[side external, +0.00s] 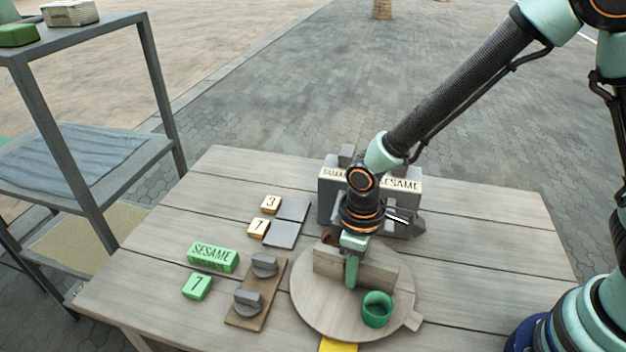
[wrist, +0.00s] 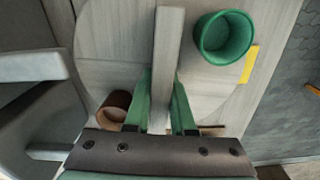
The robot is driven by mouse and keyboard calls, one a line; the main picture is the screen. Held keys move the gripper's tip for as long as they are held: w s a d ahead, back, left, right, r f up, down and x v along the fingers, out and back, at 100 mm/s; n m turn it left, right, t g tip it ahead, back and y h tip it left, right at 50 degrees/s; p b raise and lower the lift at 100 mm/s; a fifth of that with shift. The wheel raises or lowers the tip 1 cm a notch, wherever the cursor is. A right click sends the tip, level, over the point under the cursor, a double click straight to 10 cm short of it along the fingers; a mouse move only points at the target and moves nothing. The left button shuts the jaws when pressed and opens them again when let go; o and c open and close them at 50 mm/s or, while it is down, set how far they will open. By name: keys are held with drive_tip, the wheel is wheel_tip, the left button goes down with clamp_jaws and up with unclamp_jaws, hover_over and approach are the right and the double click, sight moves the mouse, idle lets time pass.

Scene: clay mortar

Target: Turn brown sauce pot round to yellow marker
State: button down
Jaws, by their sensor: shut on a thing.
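A round wooden turntable (side external: 312,312) lies on the table with an upright divider (side external: 382,275) across it. The brown sauce pot (side external: 328,236) stands behind the divider, mostly hidden; it also shows at the lower left in the wrist view (wrist: 112,108). A green pot (side external: 377,309) stands on the front side of the divider. The yellow marker (side external: 338,345) is at the turntable's front edge, beside the green pot in the wrist view (wrist: 250,64). My gripper (side external: 352,272) is shut on the divider, one green finger on each side in the wrist view (wrist: 162,95).
A grey box block (side external: 330,203) labelled SESAME stands close behind the turntable. A board with two grey knobs (side external: 252,295) lies to the left, near a green SESAME block (side external: 213,257) and number tiles (side external: 258,228). The table's right side is clear.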

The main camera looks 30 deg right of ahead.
drive_tip(key=shift+n, duration=0.5)
idle(0.7)
drive_tip(key=shift+n, duration=13.7)
drive_tip(key=c, duration=0.8)
unclamp_jaws()
